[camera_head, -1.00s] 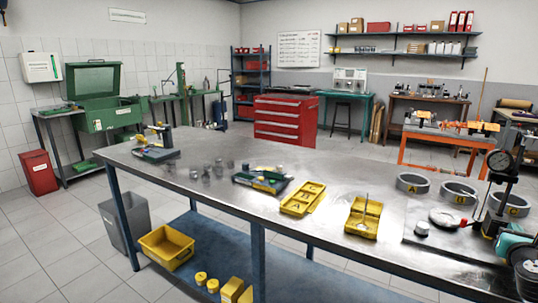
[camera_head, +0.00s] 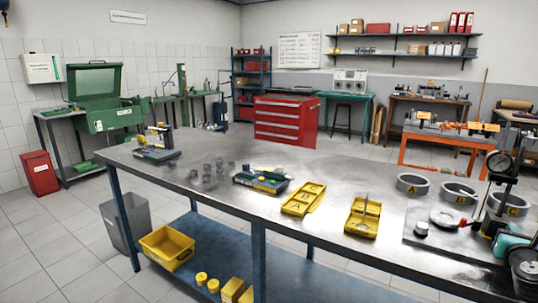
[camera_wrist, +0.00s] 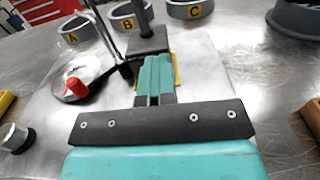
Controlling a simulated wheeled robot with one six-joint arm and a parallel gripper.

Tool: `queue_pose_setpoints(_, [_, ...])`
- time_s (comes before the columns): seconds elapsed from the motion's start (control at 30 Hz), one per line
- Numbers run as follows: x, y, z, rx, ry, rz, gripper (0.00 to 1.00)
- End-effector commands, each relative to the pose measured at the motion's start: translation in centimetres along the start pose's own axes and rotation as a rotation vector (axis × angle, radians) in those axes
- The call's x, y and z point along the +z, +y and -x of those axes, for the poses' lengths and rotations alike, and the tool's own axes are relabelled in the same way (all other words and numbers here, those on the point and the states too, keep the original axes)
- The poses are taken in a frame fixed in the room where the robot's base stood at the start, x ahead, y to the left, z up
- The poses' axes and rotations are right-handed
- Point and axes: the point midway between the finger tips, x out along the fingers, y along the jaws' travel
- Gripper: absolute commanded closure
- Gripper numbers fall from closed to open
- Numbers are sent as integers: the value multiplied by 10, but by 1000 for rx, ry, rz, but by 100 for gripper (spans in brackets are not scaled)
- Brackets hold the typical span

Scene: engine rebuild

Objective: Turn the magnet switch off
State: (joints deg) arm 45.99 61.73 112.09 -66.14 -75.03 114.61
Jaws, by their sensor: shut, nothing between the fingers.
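The dial gauge stand (camera_head: 496,195) stands upright on a metal plate at the right of the bench. Its dark block base (camera_wrist: 150,42) and post show in the wrist view, and a dial is at its top in the head view. I cannot clearly make out the magnet switch on the base. My gripper (camera_wrist: 156,62) is shut and empty, its teal fingers close in front of the base; I cannot tell whether they touch it. It also shows at the right edge in the head view (camera_head: 502,240). A red knob (camera_wrist: 76,85) sits on a round disc left of the fingers.
Rings marked A (camera_wrist: 77,28), B (camera_wrist: 128,15) and C (camera_wrist: 190,9) stand behind the plate (camera_wrist: 60,125). A small round part (camera_wrist: 16,137) is at the left. Yellow trays (camera_head: 303,199) lie further left on the bench. A dark round part (camera_wrist: 297,17) is at the upper right.

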Motion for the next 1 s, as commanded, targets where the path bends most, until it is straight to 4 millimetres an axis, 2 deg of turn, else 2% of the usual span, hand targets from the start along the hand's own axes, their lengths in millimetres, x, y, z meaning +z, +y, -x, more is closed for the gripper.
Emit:
queue_pose_setpoints(0.03, [-6,9,-2,25,7,8,100])
queue_pose_setpoints(1.0, [-6,34,-1,27,6,1,100])
